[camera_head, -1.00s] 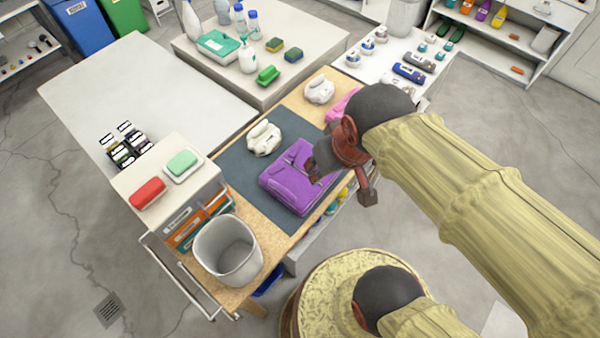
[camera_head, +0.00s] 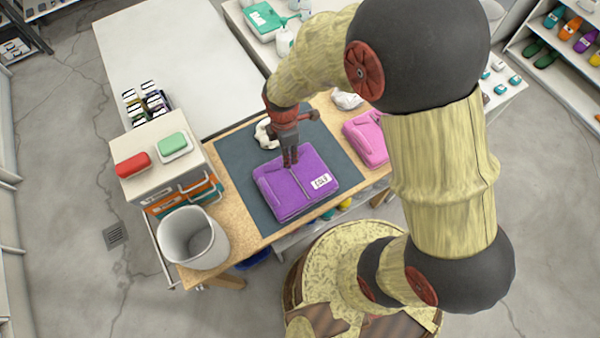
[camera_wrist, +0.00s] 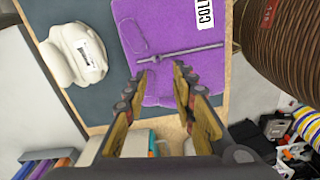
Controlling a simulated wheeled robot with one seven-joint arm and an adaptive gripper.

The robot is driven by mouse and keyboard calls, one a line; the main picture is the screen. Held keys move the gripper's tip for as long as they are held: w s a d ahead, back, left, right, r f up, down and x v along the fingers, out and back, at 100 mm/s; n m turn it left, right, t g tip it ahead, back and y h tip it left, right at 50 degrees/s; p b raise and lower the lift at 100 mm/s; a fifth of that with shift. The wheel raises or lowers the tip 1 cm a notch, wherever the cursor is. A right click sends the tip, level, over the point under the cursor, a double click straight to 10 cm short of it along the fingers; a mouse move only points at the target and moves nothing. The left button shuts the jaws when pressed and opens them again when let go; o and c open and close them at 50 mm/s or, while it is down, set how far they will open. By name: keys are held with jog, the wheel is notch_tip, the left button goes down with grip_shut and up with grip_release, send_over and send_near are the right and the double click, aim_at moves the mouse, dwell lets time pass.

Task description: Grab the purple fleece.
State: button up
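The folded purple fleece (camera_head: 278,197) lies flat on the dark mat (camera_head: 236,163) on the wooden workbench, with a white label near its right side and a dark zip line. My gripper (camera_head: 290,163) points down at the fleece's far edge in the head view; whether it touches is unclear. In the wrist view the fleece (camera_wrist: 150,28) lies ahead of the fingers. My gripper (camera_wrist: 159,72) shows two fingertips apart with nothing held between them, overlapping the near edge of the fleece.
A white bundled item (camera_head: 263,135) sits just beyond the fleece. A pink folded garment (camera_head: 366,140) lies to the right. A grey bin (camera_head: 192,238) and a drawer unit (camera_head: 160,150) with red and green items stand left.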

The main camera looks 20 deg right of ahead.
aim_at(295, 179)
jog(key=shift+a+f+n, duration=0.15)
jog(key=shift+f+n, duration=0.1)
jog(key=shift+n, duration=0.75)
notch_tip(295, 179, down, 7)
jog(key=shift+w+f+b, duration=0.1)
jog(key=shift+f+b, duration=0.1)
jog(key=shift+b, duration=0.55)
jog(key=shift+r, duration=0.1)
grip_shut()
